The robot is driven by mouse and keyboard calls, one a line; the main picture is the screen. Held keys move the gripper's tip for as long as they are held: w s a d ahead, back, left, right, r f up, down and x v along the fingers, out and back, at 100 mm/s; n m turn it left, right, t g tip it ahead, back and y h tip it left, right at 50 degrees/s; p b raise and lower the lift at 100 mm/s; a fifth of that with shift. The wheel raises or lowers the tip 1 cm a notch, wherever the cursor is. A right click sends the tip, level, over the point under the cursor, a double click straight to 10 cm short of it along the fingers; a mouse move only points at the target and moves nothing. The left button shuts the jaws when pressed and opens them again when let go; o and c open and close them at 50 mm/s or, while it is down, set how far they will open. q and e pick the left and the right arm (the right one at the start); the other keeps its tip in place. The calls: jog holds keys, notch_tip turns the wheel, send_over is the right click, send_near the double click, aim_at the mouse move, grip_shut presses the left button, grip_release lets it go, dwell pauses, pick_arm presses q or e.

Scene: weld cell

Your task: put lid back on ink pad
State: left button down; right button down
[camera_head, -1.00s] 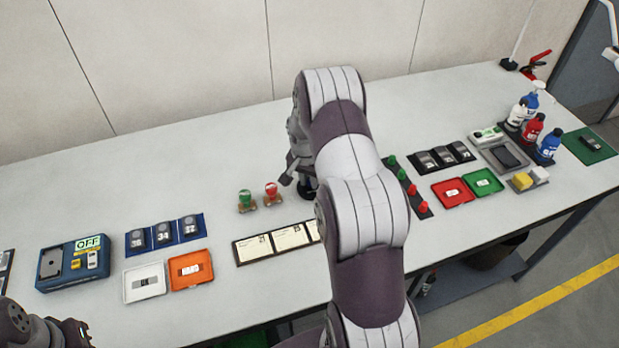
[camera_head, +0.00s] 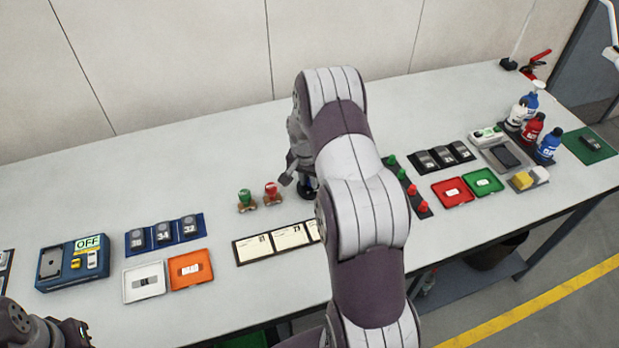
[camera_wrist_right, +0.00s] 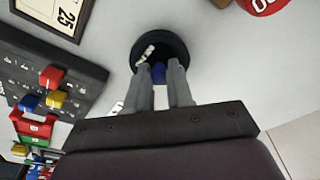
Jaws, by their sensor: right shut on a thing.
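In the right wrist view, a round black piece (camera_wrist_right: 168,40) with a blue knob (camera_wrist_right: 140,73) lies in front of my right gripper (camera_wrist_right: 158,70). It looks like the ink pad lid, with a small white mark on its face. The two fingers are closed around the blue knob. In the head view, my right gripper (camera_head: 304,183) is low over the table, and a dark round base (camera_head: 308,193) shows below it, partly hidden by my arm. I cannot tell whether lid and pad are apart. My left gripper (camera_head: 72,332) is cut off at the lower left.
Green (camera_head: 245,200) and red (camera_head: 271,193) stamps stand left of my right gripper. A card holder (camera_head: 277,243) lies in front. A rack with several coloured knobs (camera_head: 413,192) and bottles (camera_head: 532,132) are to the right. The back of the table is clear.

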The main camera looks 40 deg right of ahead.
jog(key=shift+f, duration=0.15)
dwell(0.5)
jog(key=shift+c, duration=2.3)
grip_release()
jog(key=shift+r+p, duration=2.4)
jog(key=shift+r, duration=1.15)
grip_shut()
